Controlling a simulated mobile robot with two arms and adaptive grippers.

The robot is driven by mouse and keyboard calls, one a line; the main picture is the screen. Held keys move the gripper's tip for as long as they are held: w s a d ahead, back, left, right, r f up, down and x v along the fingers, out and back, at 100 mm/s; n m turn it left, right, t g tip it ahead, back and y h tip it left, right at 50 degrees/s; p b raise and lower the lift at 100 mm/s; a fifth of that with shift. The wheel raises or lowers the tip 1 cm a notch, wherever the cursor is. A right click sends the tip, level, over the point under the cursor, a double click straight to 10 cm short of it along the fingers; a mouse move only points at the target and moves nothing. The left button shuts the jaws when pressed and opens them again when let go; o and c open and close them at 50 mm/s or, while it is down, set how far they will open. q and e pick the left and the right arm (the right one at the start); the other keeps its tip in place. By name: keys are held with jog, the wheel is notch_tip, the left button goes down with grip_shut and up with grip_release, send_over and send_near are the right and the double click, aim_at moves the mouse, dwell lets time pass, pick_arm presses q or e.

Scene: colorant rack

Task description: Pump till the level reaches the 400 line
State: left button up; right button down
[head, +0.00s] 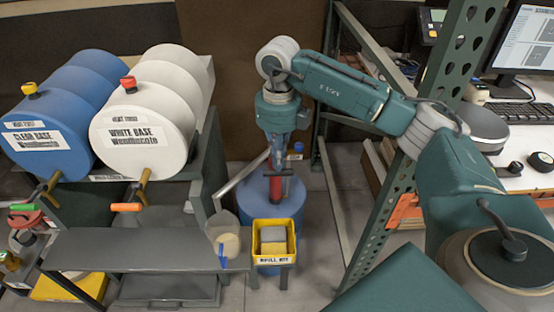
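My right gripper (276,158) points down at the back middle, above a blue drum (286,207). Its fingers are small and dark here. They are at the dark crossbar of a red hand pump (276,187) that stands on the drum; whether they close on it I cannot tell. A translucent jug (221,219) with pale contents in its lower part stands at the right end of the grey shelf. Its marks, including the 400 line, are too small to read. My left gripper is not in view.
A blue clear-base drum (57,117) and a white-base drum (153,110) lie on a rack at the left. A yellow bin (272,224) stands before the pump drum. A green perforated post (432,100) rises beside my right arm. The grey shelf (140,249) is mostly bare.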

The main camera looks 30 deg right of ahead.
jog(key=shift+f+b, duration=4.65)
jog(key=shift+f, duration=2.4)
notch_tip(320, 180, up, 15)
jog(key=p, duration=1)
jog(key=shift+f+b, duration=5.1)
jog(key=shift+f, duration=2.5)
notch_tip(320, 180, up, 15)
jog(key=p, duration=1)
jog(key=shift+r, duration=0.15)
